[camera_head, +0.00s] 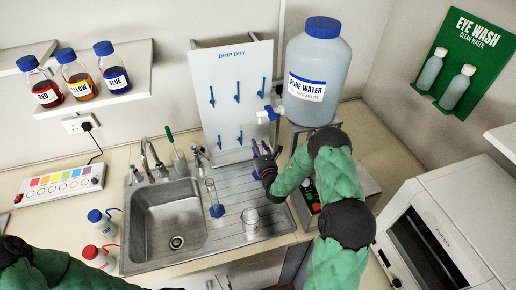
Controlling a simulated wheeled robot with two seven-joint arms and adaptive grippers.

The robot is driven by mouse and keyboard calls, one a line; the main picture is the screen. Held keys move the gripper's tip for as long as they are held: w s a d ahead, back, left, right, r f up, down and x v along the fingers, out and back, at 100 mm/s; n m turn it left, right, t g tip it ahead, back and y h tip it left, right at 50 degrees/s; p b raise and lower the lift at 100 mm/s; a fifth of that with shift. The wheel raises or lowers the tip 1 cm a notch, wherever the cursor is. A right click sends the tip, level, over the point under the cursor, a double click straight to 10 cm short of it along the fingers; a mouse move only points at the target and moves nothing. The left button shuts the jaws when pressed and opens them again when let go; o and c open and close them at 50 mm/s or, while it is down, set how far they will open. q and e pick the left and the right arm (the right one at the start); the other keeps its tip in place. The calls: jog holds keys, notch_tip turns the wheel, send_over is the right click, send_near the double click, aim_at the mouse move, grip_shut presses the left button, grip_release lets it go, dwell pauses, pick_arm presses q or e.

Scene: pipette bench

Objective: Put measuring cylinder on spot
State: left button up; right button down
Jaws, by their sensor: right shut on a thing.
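A clear measuring cylinder (212,190) with a blue foot stands upright on the ribbed drainboard, just right of the sink basin. My right gripper (262,160) is dark and sits in front of the lower right part of the drip rack, above the drainboard. It is up and to the right of the cylinder and apart from it. I cannot make out a marked spot.
A glass beaker (250,220) stands on the drainboard (270,210). The white drip rack (232,90) and the large water jug (318,75) are behind. The sink (170,225), blue (96,217) and red (92,253) wash bottles are left. A white machine (440,225) stands right.

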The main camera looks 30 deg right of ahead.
jog(key=shift+f, duration=0.1)
jog(key=c, duration=0.7)
grip_release()
jog(key=shift+f, duration=0.1)
jog(key=v, duration=1.2)
jog(key=shift+r+b, duration=0.25)
jog(key=shift+b, duration=0.05)
